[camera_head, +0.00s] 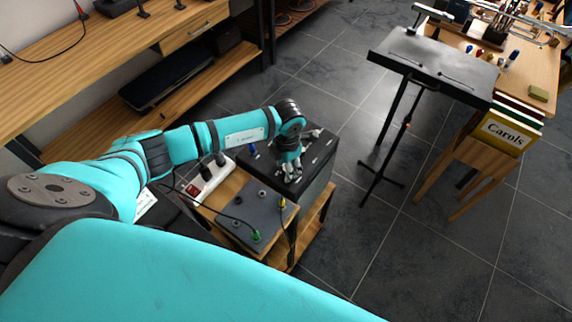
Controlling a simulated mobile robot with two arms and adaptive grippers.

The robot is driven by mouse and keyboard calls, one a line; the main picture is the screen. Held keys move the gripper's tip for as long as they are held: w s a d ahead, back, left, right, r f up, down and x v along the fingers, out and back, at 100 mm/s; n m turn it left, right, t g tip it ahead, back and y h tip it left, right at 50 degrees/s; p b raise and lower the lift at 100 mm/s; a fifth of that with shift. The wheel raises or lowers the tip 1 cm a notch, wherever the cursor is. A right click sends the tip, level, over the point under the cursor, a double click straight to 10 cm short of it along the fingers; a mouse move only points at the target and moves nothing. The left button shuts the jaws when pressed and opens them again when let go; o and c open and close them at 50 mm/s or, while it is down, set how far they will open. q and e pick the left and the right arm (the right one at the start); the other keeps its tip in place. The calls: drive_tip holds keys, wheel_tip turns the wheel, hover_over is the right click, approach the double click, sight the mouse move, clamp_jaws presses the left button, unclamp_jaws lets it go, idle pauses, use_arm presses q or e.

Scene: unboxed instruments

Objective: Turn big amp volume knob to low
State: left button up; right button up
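The volume knob cannot be made out; the gripper and wrist cover part of the box's top. My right gripper is not in view.
A grey panel (256,212) with several small knobs and green and yellow plugs lies on the wooden stand (310,218). A white power strip (211,178) is beside it. A black music stand (432,66) is to the right. Tiled floor (400,250) is free between.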

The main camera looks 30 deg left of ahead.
use_arm(q)
drive_tip(key=shift+c, duration=0.2)
clamp_jaws()
drive_tip(key=shift+f, duration=0.1)
drive_tip(key=shift+f+m+b, duration=0.1)
drive_tip(key=shift+m+b, duration=0.8)
drive_tip(key=shift+b, duration=0.1)
drive_tip(key=m+b, duration=1.1)
drive_tip(key=b, duration=0.1)
drive_tip(key=shift+f+m, duration=0.1)
drive_tip(key=shift+m, duration=0.2)
drive_tip(key=m+b, duration=0.4)
drive_tip(key=shift+r+h, duration=0.2)
drive_tip(key=shift+h, duration=0.1)
drive_tip(key=shift+m, duration=0.3)
